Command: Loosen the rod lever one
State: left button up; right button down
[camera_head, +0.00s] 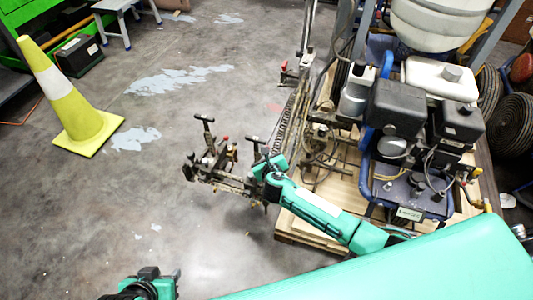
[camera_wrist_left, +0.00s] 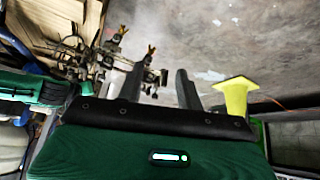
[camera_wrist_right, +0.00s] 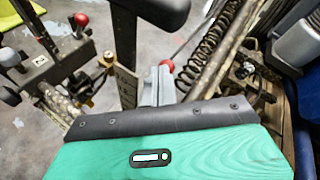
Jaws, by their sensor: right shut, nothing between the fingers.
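The line striper's rod assembly (camera_head: 225,175) extends left from the machine, with two upright black T-handle levers, a left one (camera_head: 204,119) and a right one (camera_head: 255,140). I cannot tell which is rod lever one. My right gripper (camera_wrist_right: 157,85) is shut and empty, close beside a dark post with a black handle (camera_wrist_right: 160,10) above it. A red knob (camera_wrist_right: 167,66) shows just beyond its fingertips; contact is unclear. Another red knob (camera_wrist_right: 81,19) is at upper left. My left gripper (camera_wrist_left: 158,82) is open and empty, low over the floor, apart from the assembly.
The striper's engine (camera_head: 397,107) and wooden pallet (camera_head: 300,232) fill the right side. A coil spring (camera_wrist_right: 200,60) and bars crowd the right gripper. A yellow cone (camera_head: 75,110) stands at left. The concrete floor (camera_head: 90,210) between is mostly clear.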

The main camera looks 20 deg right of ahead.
pick_arm(q)
jog(key=shift+s+a+r+g+y+p, duration=0.3)
jog(key=shift+s+a+r+g, duration=0.1)
jog(key=shift+s+a, duration=0.25)
pick_arm(e)
jog(key=shift+w+a, duration=0.1)
jog(key=shift+a, duration=0.05)
pick_arm(q)
jog(key=shift+s+a, duration=0.1)
jog(key=shift+a, duration=0.05)
pick_arm(e)
jog(key=shift+r, duration=0.1)
pick_arm(q)
jog(key=shift+s+a+g, duration=0.25)
jog(key=shift+a+g, duration=0.1)
jog(key=shift+g, duration=0.05)
jog(key=shift+s+a+r+y+p, duration=0.2)
jog(key=shift+s+y+p, duration=0.05)
jog(key=shift+y+p, duration=0.1)
pick_arm(e)
jog(key=shift+w+a, duration=0.1)
pick_arm(q)
jog(key=shift+w+r, duration=0.1)
jog(key=shift+r, duration=0.05)
dwell(0.5)
jog(key=shift+r, duration=0.1)
pick_arm(e)
jog(key=shift+r, duration=0.15)
